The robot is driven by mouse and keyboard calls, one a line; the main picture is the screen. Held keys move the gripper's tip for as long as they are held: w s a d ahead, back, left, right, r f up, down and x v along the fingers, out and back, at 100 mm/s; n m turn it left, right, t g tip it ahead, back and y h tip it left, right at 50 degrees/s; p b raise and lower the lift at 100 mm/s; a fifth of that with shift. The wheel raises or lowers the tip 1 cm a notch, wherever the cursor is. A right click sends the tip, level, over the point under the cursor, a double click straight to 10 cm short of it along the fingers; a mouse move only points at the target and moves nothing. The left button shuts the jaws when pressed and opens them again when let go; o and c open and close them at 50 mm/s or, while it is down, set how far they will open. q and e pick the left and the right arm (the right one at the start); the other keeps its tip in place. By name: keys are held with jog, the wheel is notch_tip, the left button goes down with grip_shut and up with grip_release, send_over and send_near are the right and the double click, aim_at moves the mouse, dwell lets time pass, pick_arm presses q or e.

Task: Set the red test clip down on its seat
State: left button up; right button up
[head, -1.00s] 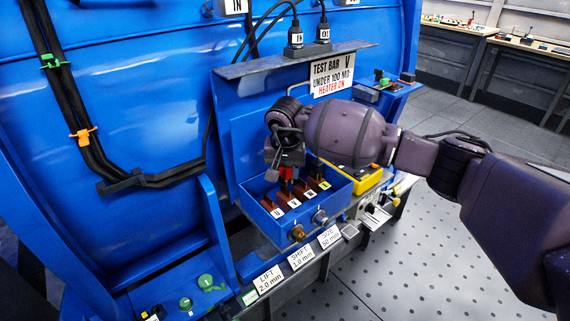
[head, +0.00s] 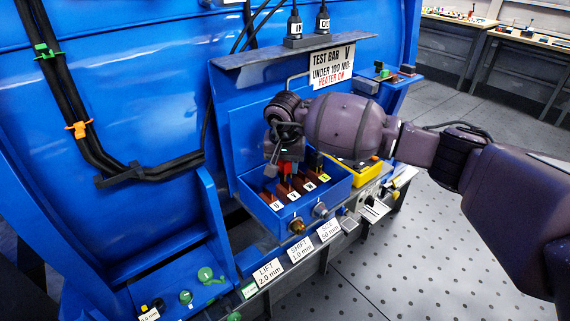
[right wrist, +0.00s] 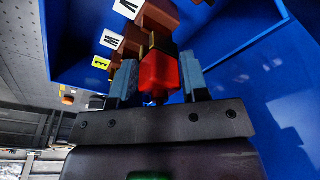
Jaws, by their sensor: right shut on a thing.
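The red test clip (right wrist: 159,72) is between the fingers of my right gripper (right wrist: 160,82) in the right wrist view. In the head view the red clip (head: 286,168) shows just below the right gripper (head: 282,152), over the blue terminal box (head: 312,208). Brown terminal blocks with white and yellow letter labels stand in a row in the box. In the wrist view the clip's far end overlaps a brown block (right wrist: 158,17); I cannot tell whether they touch. The exact seat is hard to make out. My left gripper is not in view.
A "TEST BAR V" sign (head: 331,68) stands behind the box. A yellow case (head: 362,171) is right of it. Brass and grey knobs are on the box's front, above a ledge with LIFT, SHIFT and SIZE labels (head: 301,253). Black cables (head: 75,120) run along the left panel.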

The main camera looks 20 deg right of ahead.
aim_at(285, 173)
pick_arm(q)
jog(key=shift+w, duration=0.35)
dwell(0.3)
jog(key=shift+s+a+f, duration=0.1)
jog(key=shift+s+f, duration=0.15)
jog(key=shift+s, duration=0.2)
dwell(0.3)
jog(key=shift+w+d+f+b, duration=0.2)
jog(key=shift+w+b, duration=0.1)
jog(key=shift+b, duration=0.05)
pick_arm(e)
jog(key=shift+f, duration=0.5)
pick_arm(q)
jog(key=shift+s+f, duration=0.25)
pick_arm(e)
jog(key=shift+f, duration=0.35)
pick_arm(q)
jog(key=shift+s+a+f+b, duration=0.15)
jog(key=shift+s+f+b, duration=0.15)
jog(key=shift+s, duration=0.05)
pick_arm(e)
jog(key=shift+f, duration=0.3)
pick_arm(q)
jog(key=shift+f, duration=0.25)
pick_arm(e)
jog(key=shift+f, duration=0.4)
